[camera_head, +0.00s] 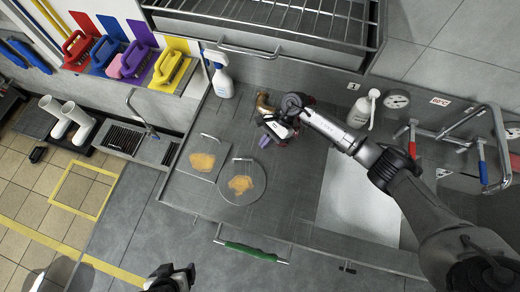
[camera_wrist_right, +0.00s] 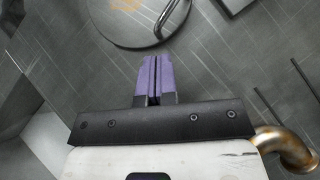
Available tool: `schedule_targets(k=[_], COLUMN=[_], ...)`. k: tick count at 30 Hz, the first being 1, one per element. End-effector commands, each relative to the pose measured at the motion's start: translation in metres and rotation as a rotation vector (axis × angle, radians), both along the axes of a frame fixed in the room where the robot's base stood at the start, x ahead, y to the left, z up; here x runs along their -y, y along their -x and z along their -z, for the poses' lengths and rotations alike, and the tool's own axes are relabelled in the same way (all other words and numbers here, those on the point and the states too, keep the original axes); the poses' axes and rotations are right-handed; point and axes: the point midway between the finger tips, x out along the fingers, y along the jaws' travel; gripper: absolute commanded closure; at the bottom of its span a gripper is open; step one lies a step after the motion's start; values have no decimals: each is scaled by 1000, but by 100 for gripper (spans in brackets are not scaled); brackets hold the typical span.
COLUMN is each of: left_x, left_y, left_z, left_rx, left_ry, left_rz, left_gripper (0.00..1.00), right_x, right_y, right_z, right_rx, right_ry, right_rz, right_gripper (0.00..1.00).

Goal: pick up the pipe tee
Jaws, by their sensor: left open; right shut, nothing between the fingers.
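A brass-coloured pipe piece, seemingly the pipe tee (camera_head: 263,101), lies on the grey worktop just behind my right gripper in the head view. Part of it, a curved brass end (camera_wrist_right: 287,147), shows at the right edge of the right wrist view, beside the gripper body, which hides the rest. My right gripper (camera_head: 267,141) is over the worktop, its purple fingers (camera_wrist_right: 152,78) shut with nothing between them, apart from the brass piece. My left gripper (camera_head: 184,276) is at the bottom edge of the head view, open and far from the brass piece.
A round lid (camera_head: 241,196) and a square plate (camera_head: 195,166), both with orange residue, lie left of the right gripper. A spray bottle (camera_head: 222,82) and a white bottle (camera_head: 360,111) stand behind. A wire rack (camera_head: 290,18) overhangs the back. The worktop front middle is clear.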

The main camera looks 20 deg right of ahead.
Motion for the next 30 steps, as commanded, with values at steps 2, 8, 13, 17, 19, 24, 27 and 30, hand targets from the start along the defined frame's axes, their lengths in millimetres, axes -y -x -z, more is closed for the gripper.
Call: schedule_targets(k=[2,8,13,17,19,24,27,30], left_x=[1,3,5,4,4,3,2,1], left_y=[0,0,0,0,0,0,0,0], left_z=[2,5,5,5,5,5,6,6], left_rx=[0,-1,0,0,0,-1,0,0], left_ry=[2,10,16,15,15,10,6,2], left_rz=[-1,-6,-10,-10,-9,-6,-3,-1], left_gripper=[16,16,16,16,16,16,16,16], right_x=[8,24,30,31,31,31,31,31], right_y=[-4,-11,-14,-14,-14,-14,-14,-14], right_z=[-9,-27,-34,-36,-36,-36,-36,-36], right_rx=[3,2,2,1,1,1,1,1], right_ry=[0,-1,-2,-2,-2,-1,-1,-1], right_rz=[1,4,5,4,4,4,4,4], right_gripper=[100,100,86,73,66,51,42,32])
